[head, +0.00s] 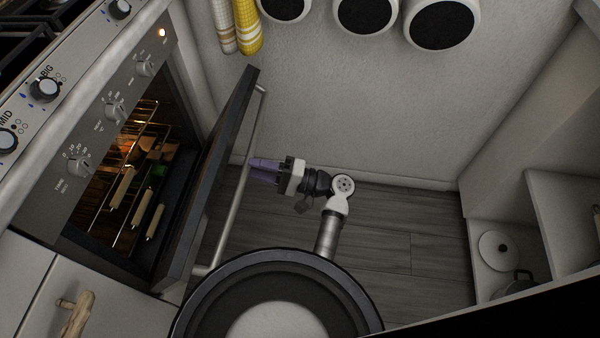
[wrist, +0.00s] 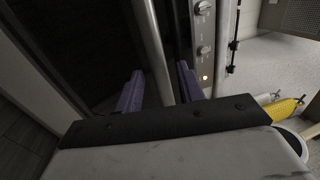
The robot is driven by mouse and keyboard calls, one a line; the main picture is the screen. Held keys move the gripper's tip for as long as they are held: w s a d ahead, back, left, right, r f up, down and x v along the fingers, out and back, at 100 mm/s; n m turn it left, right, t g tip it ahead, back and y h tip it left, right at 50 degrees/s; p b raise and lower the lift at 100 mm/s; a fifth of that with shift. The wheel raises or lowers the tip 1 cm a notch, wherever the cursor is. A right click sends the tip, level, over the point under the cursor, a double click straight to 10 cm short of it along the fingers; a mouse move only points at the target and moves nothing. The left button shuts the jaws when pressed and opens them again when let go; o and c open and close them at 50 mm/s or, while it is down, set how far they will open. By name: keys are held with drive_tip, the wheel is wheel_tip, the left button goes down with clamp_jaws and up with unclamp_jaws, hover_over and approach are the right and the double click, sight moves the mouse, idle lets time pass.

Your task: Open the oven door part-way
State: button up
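The oven door (head: 212,170) stands part-way open in the head view, tilted out from the lit oven cavity (head: 140,180). Its long metal handle bar (head: 232,208) runs along the door's outer side. My gripper (head: 254,169) has purple fingers and is at the bar, about midway along it. In the wrist view the handle bar (wrist: 155,50) passes between the two spread fingers (wrist: 160,70), with gaps beside it. The fingers look open, not closed on the bar. How deep the bar lies between them is hard to tell.
Oven racks (head: 130,190) with wooden-handled items show inside. Control knobs (head: 78,165) line the panel. A drawer with a driftwood handle (head: 76,312) is at lower left. Open shelves with a pot (head: 512,285) stand at right. The wooden floor (head: 400,240) between is clear.

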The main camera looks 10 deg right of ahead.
drive_tip(key=r+v, duration=0.2)
drive_tip(key=v, duration=0.9)
drive_tip(key=shift+s+d+r, duration=0.15)
drive_tip(key=shift+d, duration=0.35)
drive_tip(key=shift+d, duration=0.1)
